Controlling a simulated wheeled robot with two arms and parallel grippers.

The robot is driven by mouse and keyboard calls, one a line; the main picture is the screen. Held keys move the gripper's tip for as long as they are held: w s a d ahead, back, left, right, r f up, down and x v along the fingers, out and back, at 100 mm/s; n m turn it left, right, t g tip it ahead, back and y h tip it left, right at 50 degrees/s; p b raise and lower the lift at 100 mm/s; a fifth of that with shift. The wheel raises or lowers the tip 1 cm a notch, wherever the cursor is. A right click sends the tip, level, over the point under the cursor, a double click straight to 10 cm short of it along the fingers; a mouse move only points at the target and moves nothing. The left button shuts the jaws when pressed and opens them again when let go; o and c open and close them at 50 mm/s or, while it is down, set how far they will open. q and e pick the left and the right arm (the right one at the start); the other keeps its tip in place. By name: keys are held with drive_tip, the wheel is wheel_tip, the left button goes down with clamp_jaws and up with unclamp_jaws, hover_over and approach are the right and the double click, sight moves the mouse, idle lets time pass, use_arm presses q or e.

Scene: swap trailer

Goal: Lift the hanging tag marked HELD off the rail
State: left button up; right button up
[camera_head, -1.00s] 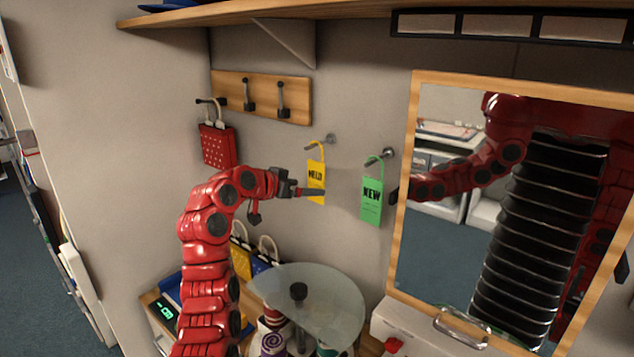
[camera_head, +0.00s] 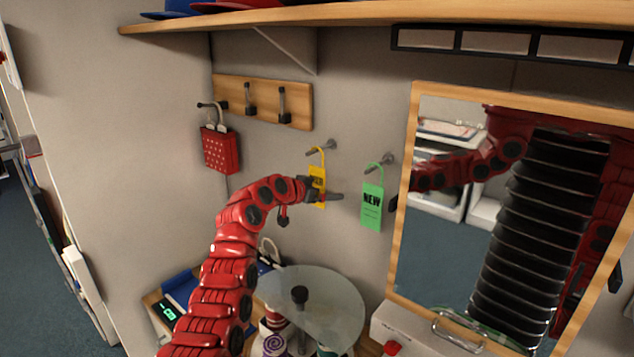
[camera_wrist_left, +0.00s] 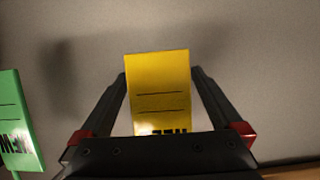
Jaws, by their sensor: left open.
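The yellow tag (camera_head: 318,180) hangs by its hook from a peg on the wall in the head view. Its lettering is partly covered by my left gripper (camera_head: 325,195), which is at the tag. In the left wrist view the yellow tag (camera_wrist_left: 160,90) stands upside down between the two open fingers of the left gripper (camera_wrist_left: 160,85), with a gap on each side. The green tag marked NEW (camera_head: 372,207) hangs from the peg to the right; its edge also shows in the left wrist view (camera_wrist_left: 18,125). My right gripper is not directly in view.
A framed mirror (camera_head: 406,180) stands right of the green tag and reflects my body. A wooden hook board (camera_head: 230,90) with a red bag (camera_head: 220,152) is at the left. Below are a round glass top (camera_head: 325,300) and a white box (camera_head: 400,325). A shelf (camera_head: 330,17) runs above.

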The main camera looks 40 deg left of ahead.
use_arm(q)
drive_tip(key=shift+c, duration=0.2)
drive_tip(key=c, duration=1.3)
drive_tip(key=shift+r, duration=0.65)
wheel_tip(320, 180, up, 2)
drive_tip(key=shift+r+b, duration=0.15)
drive_tip(key=shift+b, duration=0.25)
drive_tip(key=b, duration=0.3)
approach(317, 180)
drive_tip(key=s+f, duration=0.4)
drive_tip(key=f, duration=0.1)
drive_tip(key=shift+s+a+f, duration=0.2)
drive_tip(key=shift+s+a, duration=0.15)
drive_tip(key=shift+s, duration=0.4)
